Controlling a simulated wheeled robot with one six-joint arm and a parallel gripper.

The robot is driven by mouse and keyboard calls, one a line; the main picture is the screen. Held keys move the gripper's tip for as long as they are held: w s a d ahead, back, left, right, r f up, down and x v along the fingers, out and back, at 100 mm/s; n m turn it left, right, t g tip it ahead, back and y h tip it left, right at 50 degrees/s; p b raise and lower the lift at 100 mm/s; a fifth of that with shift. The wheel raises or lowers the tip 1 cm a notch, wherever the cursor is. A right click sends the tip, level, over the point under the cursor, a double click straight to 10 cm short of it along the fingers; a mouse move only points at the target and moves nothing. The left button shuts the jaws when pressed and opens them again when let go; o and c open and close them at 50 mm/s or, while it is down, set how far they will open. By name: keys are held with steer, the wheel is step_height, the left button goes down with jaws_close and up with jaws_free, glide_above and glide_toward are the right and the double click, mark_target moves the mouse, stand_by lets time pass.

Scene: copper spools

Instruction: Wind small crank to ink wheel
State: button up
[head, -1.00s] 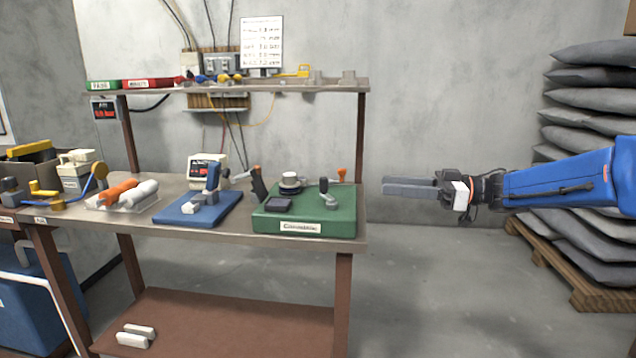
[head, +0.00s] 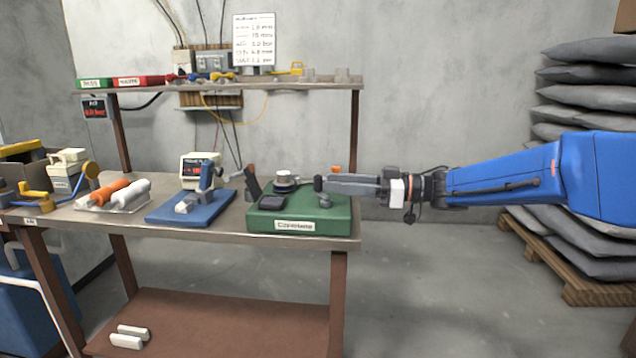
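A green block with a white label (head: 295,226) sits at the right end of the bench. On it stands a small grey crank (head: 325,202) with a dark upright handle (head: 318,184). A round wheel with a pale top (head: 284,177) stands at the block's back left, with a dark square pad (head: 272,201) in front of it. My gripper (head: 328,184) reaches in from the right, its fingertips at the crank's handle and hiding part of the crank. I cannot tell whether the fingers touch or hold the handle, or how wide they are.
A dark lever (head: 252,181) rises at the green block's left edge. A blue-based device (head: 190,207) and a tray of rollers (head: 113,195) stand further left. An orange-topped item (head: 337,169) is behind my gripper. A shelf (head: 230,86) spans above the bench.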

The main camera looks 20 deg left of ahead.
mark_target(318, 191)
steer(key=shift+s+a, duration=0.2)
steer(key=shift+a, duration=1.1)
steer(key=shift+s+a, duration=0.15)
steer(key=shift+a, duration=1.1)
steer(key=shift+c, duration=0.4)
jaws_close()
